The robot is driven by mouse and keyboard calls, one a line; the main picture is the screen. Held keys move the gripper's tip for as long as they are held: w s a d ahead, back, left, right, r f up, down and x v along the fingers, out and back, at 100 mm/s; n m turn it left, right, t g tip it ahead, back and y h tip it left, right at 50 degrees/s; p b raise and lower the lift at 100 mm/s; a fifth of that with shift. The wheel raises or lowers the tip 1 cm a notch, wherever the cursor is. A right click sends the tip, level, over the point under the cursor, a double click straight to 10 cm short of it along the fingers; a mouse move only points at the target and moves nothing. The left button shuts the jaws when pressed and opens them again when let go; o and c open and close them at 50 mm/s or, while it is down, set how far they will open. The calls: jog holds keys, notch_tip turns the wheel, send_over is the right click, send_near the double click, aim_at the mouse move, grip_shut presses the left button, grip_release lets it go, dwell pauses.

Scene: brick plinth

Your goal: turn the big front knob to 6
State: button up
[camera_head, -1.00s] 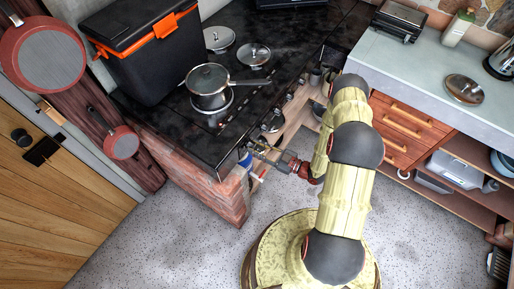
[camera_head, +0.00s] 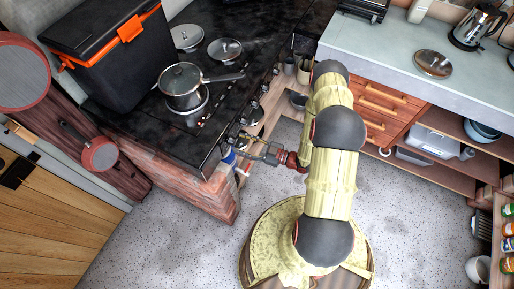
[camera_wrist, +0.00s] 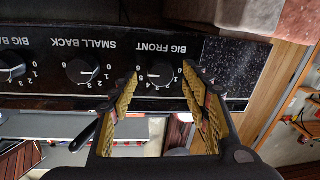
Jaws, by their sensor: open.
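The big front knob (camera_wrist: 161,74) is a round black knob on the stove's dark control panel, under the label BIG FRONT, which reads upside down in the wrist view. White digits ring it; its exact setting is too small to tell. My gripper (camera_wrist: 160,71) is open, with one yellow-padded finger on each side of the knob. I cannot tell whether the pads touch it. In the head view my gripper (camera_head: 243,147) is at the stove's front edge, near its left corner, and the knob is not clear there.
The small back knob (camera_wrist: 82,71) and big back knob (camera_wrist: 10,67) sit left of it on the panel. A pot (camera_head: 183,88) stands on the black stovetop (camera_head: 140,128), beside a black-and-orange box (camera_head: 110,60). Drawers (camera_head: 385,110) are right of my arm. Speckled floor (camera_head: 170,240) is free at front left.

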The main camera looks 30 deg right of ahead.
jog(key=v, duration=1)
jog(key=shift+s, duration=0.1)
dwell(0.3)
